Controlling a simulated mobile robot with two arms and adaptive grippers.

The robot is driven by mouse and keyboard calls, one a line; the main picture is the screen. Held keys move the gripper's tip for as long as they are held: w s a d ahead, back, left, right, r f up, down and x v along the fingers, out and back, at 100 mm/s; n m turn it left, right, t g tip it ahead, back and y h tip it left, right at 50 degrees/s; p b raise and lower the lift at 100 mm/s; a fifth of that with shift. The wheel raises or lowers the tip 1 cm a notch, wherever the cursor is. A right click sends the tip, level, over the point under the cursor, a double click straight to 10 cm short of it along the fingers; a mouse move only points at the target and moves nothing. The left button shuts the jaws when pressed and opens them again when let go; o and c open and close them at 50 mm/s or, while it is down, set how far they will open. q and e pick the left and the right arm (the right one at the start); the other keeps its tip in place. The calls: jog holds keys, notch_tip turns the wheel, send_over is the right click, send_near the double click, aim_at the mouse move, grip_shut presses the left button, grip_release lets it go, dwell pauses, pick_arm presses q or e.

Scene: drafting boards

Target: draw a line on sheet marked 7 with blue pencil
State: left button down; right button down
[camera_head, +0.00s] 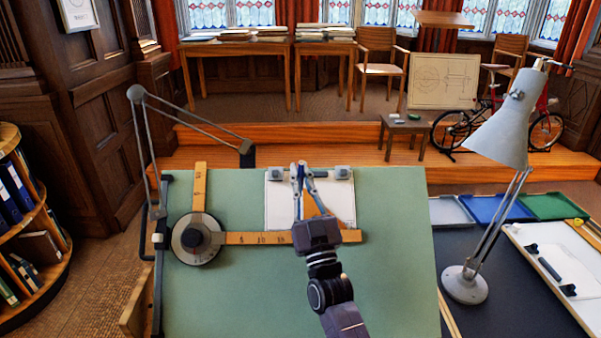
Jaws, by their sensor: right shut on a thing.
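A white sheet (340,198) lies on the green drafting board (395,250), held at its top edge by two grey clips or weights. No number on it can be read from here. My right gripper (301,175) is over the middle of the sheet, its fingers shut on a slim blue thing, which looks like the blue pencil. The gripper hides most of it, and I cannot tell whether its tip touches the paper. An orange wedge shape (311,208) shows between the fingers. My left gripper is not in view.
A drafting machine with a round head (196,239) and wooden rulers (258,238) lies across the board, one ruler along the sheet's lower edge. A grey lamp (466,285) stands on the dark side table at right, near coloured trays (497,210). The board's lower right is clear.

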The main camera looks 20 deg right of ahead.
aim_at(301, 162)
jog(key=s+r+p, duration=0.1)
jog(key=r+p, duration=0.2)
jog(key=p, duration=0.1)
jog(key=s+r+p, duration=0.1)
jog(key=r+p, duration=0.1)
jog(key=shift+s+a+r, duration=0.3)
jog(key=shift+s+a, duration=0.05)
jog(key=shift+a, duration=0.05)
jog(key=shift+s+a+r+p, duration=0.1)
jog(key=shift+s+r+p, duration=0.25)
jog(key=shift+r+p, duration=0.2)
jog(key=shift+f, duration=0.25)
